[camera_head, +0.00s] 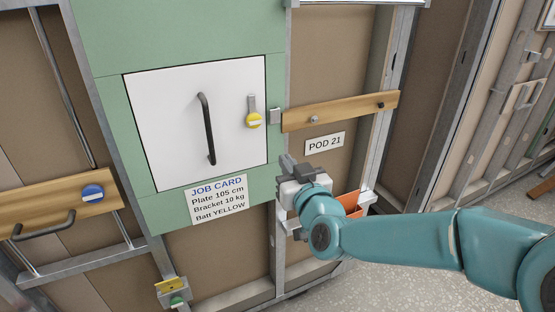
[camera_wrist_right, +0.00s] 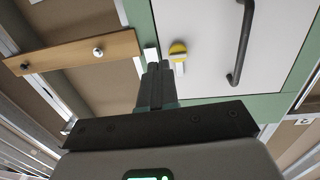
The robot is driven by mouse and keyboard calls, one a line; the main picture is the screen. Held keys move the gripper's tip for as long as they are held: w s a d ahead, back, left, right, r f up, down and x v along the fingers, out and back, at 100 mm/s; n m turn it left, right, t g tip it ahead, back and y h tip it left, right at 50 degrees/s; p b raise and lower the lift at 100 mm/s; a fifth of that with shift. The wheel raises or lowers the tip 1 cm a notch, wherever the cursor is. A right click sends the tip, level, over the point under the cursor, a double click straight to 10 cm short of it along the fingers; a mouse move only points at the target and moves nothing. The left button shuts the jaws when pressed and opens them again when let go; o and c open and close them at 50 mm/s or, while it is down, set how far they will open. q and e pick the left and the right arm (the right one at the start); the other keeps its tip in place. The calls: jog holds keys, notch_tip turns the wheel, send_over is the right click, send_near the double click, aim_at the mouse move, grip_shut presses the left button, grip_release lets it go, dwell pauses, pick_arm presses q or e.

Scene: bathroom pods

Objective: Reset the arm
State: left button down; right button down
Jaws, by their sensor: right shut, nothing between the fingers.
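My right arm (camera_head: 400,243) comes in from the right in the head view. Its gripper (camera_head: 287,160) is in front of the green panel's right edge, below and right of the white door (camera_head: 200,120). In the right wrist view the fingers (camera_wrist_right: 155,75) are together, with nothing between them, and point towards the yellow knob. The white door, with its black bar handle (camera_head: 206,128), looks closed. My left gripper is not in view.
A job card (camera_head: 216,200) is under the door. A wooden board (camera_head: 340,110) and a POD 21 label (camera_head: 324,143) are to the right. A blue knob (camera_head: 92,193) is on the left board. An orange thing (camera_head: 350,203) is partly hidden behind my right arm.

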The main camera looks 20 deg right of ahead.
jog(key=s+a+f+g+y+p, duration=0.1)
jog(key=s+f+g+p, duration=0.15)
jog(key=f, duration=0.65)
jog(key=s+a+f+g+p, duration=0.1)
jog(key=s+f+g+p, duration=0.15)
jog(key=f, duration=0.55)
jog(key=s+a+f+g+y+p, duration=0.15)
jog(key=f+g, duration=0.25)
jog(key=f, duration=0.5)
jog(key=s+a+f+g, duration=0.2)
jog(key=s+f+g, duration=0.1)
jog(key=s, duration=0.4)
jog(key=s+a+f+m+g+y+p, duration=0.1)
jog(key=s+a+f+g, duration=0.1)
jog(key=s+f, duration=0.3)
jog(key=s+a+f+g+y+p, duration=0.1)
jog(key=s+a+f+g, duration=0.1)
jog(key=s, duration=0.7)
jog(key=shift+s+a+f+m+g, duration=0.25)
jog(key=shift+a+f+m+g, duration=0.15)
jog(key=shift+f+g, duration=0.45)
jog(key=shift+w, duration=0.1)
jog(key=c, duration=1.8)
grip_release()
